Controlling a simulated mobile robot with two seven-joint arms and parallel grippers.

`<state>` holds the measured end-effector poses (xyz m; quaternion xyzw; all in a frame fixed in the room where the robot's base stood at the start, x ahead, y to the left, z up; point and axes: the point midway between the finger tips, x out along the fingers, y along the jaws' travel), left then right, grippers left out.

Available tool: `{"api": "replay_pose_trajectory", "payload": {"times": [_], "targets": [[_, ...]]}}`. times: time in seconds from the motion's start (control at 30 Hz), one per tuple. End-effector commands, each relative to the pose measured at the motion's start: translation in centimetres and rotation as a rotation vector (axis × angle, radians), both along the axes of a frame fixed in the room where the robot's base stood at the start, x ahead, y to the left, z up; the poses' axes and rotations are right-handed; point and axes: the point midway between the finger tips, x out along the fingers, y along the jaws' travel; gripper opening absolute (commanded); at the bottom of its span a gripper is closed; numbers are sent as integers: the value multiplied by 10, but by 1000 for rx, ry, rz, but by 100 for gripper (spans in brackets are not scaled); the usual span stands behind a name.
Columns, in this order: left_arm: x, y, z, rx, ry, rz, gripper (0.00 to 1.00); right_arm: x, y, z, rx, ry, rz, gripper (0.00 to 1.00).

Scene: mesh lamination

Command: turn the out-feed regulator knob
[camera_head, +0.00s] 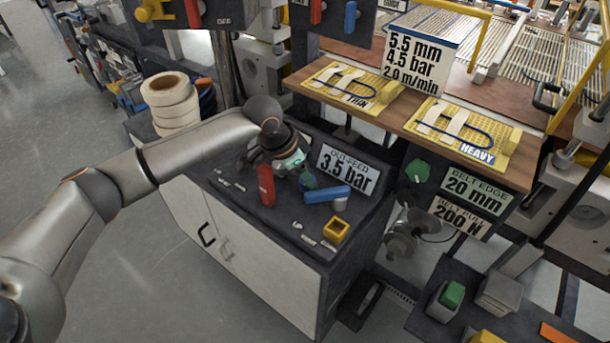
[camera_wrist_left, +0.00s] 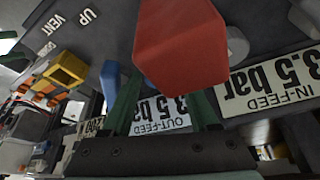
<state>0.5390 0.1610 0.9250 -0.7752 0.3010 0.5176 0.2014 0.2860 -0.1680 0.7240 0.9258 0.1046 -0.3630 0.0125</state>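The OUT-FEED 3.5 bar sign (camera_head: 345,172) stands at the back of the dark cabinet top, and it shows upside down in the left wrist view (camera_wrist_left: 165,116). A blue bar-shaped handle (camera_head: 327,194) lies in front of it, and a red one (camera_head: 265,185) stands to its left. My left gripper (camera_head: 306,180) is low over the cabinet between the two handles, close to the blue one. In the left wrist view its green fingers (camera_wrist_left: 165,105) are apart; the red handle (camera_wrist_left: 180,45) looms large in front, and the blue handle (camera_wrist_left: 110,82) is partly hidden behind a finger. Contact cannot be told.
A yellow square part (camera_head: 336,231) and a grey cylinder (camera_head: 341,203) sit on the cabinet. White rolls (camera_head: 170,100) stand at left. A wooden shelf with yellow plates (camera_head: 463,133) overhangs behind. An IN-FEED sign (camera_wrist_left: 270,82) shows in the left wrist view.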

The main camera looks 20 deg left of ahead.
Motion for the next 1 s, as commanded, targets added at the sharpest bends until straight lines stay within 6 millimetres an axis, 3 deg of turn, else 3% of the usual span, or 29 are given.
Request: {"api": "replay_pose_trajectory", "payload": {"times": [0.07,0.5,0.77,1.0], "targets": [[0,0,0,0,0,0,51,0,0,0,0,-1,0,87],[0,0,0,0,0,0,1,0,0,0,0,-1,0,87],[0,0,1,0,1,-11,0,1,0,3,0,-2,0,87],[0,1,4,-1,5,-98,0,1,0,18,0,-2,0,87]]}}
